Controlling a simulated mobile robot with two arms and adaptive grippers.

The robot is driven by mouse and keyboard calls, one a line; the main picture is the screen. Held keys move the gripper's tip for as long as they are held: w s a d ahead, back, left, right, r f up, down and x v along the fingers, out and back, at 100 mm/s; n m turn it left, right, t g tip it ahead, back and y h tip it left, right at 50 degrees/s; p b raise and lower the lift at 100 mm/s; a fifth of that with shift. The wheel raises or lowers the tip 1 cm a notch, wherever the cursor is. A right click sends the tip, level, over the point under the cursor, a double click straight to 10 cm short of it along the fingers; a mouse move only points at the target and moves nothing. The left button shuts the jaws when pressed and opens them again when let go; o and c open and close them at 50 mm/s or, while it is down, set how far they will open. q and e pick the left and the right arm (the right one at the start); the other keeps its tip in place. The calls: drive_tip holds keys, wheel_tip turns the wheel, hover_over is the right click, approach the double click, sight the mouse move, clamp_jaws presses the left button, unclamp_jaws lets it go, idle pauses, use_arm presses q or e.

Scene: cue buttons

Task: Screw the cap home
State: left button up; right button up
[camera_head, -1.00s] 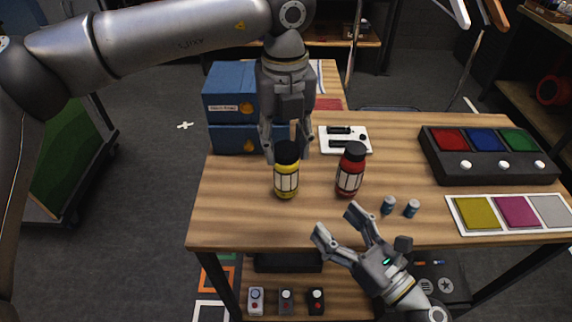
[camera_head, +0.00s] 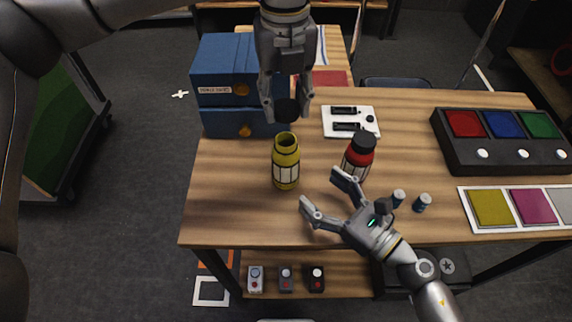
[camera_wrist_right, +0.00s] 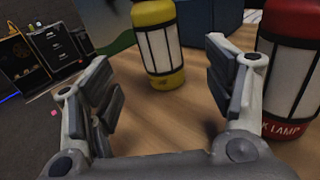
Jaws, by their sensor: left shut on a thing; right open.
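A yellow bottle (camera_head: 286,165) with a pale label stands upright on the wooden table, its mouth open and uncapped. It also shows in the right wrist view (camera_wrist_right: 159,45), ahead between the fingers and apart from them. My left gripper (camera_head: 287,104) is shut on a black cap (camera_head: 287,111), held a little above the bottle's mouth. A red bottle (camera_head: 358,158) with a black cap stands to the right; it also shows in the right wrist view (camera_wrist_right: 292,60). My right gripper (camera_head: 322,196) is open and empty, in front of both bottles.
Blue boxes (camera_head: 222,85) are stacked at the back left. A white panel (camera_head: 350,116) lies behind the bottles. A dark box with coloured panels (camera_head: 470,153) and a colour-swatch card (camera_head: 464,190) lie at right.

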use_arm(q)
drive_tip(key=shift+s, duration=0.1)
use_arm(e)
drive_tip(key=x, duration=1)
drive_tip(key=shift+w+a, duration=0.2)
drive_tip(key=shift+a, duration=0.1)
drive_tip(key=shift+c, duration=0.3)
drive_tip(key=c, duration=1.5)
use_arm(q)
hover_over(286, 155)
drive_tip(key=w, duration=0.3)
drive_tip(key=shift+s+f, duration=0.15)
drive_tip(key=shift+f, duration=2.3)
drive_tip(key=shift+f, duration=0.1)
drive_tip(key=shift+f, duration=0.8)
drive_tip(key=shift+f, duration=0.55)
